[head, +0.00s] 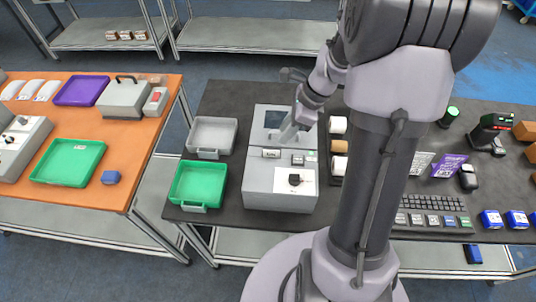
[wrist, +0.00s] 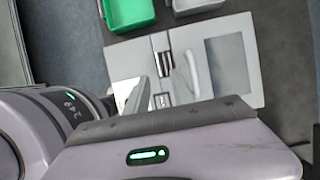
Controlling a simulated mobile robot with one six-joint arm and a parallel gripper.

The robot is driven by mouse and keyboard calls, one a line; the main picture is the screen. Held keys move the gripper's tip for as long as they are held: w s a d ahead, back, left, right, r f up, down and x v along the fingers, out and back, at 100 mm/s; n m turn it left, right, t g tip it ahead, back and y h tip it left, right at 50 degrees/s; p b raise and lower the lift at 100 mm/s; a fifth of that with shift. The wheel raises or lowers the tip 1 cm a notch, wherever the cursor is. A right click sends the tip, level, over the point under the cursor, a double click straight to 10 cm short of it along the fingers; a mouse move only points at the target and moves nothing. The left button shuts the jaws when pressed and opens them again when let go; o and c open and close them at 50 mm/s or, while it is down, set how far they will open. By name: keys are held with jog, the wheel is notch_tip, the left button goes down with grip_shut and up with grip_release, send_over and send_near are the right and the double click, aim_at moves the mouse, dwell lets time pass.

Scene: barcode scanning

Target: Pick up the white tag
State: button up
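A pale strip (wrist: 191,72) stands out from the grey machine in the wrist view, between its screen and its buttons. The wrist view shows mostly my gripper's housing and a grey pointed part. The gap between the fingertips is not clear in either view, and I see nothing surely held.
A grey tray (head: 211,133) and a green tray (head: 199,183) stand left of the machine. White and brown rolls (head: 338,145) stand close on its right. A keyboard (head: 433,202), scanner (head: 489,131) and blue boxes lie farther right. An orange table (head: 130,165) stands at left.

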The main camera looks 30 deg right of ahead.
aim_at(271, 157)
jog(key=b+x, duration=0.1)
jog(key=x, duration=0.3)
jog(key=b+x, duration=0.1)
jog(key=x, duration=0.4)
jog(key=shift+s+a+f, duration=0.1)
jog(key=shift+s+f, duration=0.1)
jog(key=shift+f, duration=0.05)
jog(key=shift+r, duration=0.1)
jog(key=shift+c, duration=0.2)
grip_shut()
